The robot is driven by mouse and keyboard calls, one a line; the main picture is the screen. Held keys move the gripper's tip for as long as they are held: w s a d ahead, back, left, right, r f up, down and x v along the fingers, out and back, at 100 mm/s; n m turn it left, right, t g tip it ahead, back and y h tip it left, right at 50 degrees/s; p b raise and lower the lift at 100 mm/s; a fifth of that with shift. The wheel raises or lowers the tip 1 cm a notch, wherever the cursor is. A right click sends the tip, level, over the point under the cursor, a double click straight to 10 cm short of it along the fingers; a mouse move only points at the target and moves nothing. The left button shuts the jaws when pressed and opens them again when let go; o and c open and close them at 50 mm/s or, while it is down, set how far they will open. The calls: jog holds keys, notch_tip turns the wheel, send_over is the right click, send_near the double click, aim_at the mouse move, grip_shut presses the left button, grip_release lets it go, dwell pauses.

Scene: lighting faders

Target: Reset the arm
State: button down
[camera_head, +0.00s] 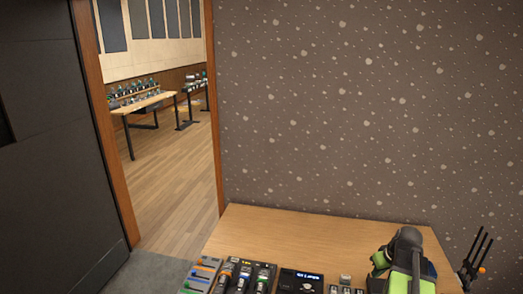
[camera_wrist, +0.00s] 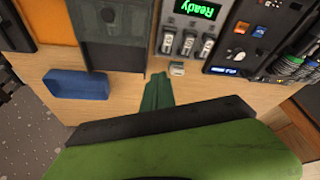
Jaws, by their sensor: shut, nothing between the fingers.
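My green and black arm stands over the right part of the wooden table (camera_head: 300,225) in the head view, and its fingertips cannot be made out there. In the wrist view my gripper (camera_wrist: 158,80) shows as narrow dark green fingers closed together. They hold nothing. The fingertips appear over the table, just below a fader panel (camera_wrist: 178,22) with a green "Ready" display and three pale faders (camera_wrist: 188,43). I cannot tell the height of the fingers above the table. They appear apart from the faders.
A black device with a lit display (camera_head: 301,277) and sliders with coloured caps (camera_head: 243,276) line the table's front. A blue box (camera_wrist: 78,84) lies left in the wrist view. A speckled wall (camera_head: 350,110) stands behind the table. The back left of the tabletop is clear.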

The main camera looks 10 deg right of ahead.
jog(key=w+a+n+g+y, duration=0.1)
jog(key=w+a+n, duration=0.15)
jog(key=a, duration=0.85)
jog(key=w+a+n, duration=0.1)
jog(key=w+a, duration=0.3)
jog(key=a, duration=0.7)
jog(key=s+a+m+g, duration=0.1)
jog(key=s+a, duration=0.2)
jog(key=a, duration=0.3)
jog(key=s+a+f+m+g+h, duration=0.1)
jog(key=s+a+m+g, duration=0.1)
jog(key=s+a, duration=0.2)
jog(key=a, duration=0.3)
jog(key=shift+s+a+f, duration=0.15)
jog(key=shift+a+f, duration=0.05)
jog(key=shift+d+m, duration=0.1)
jog(key=shift+m, duration=0.15)
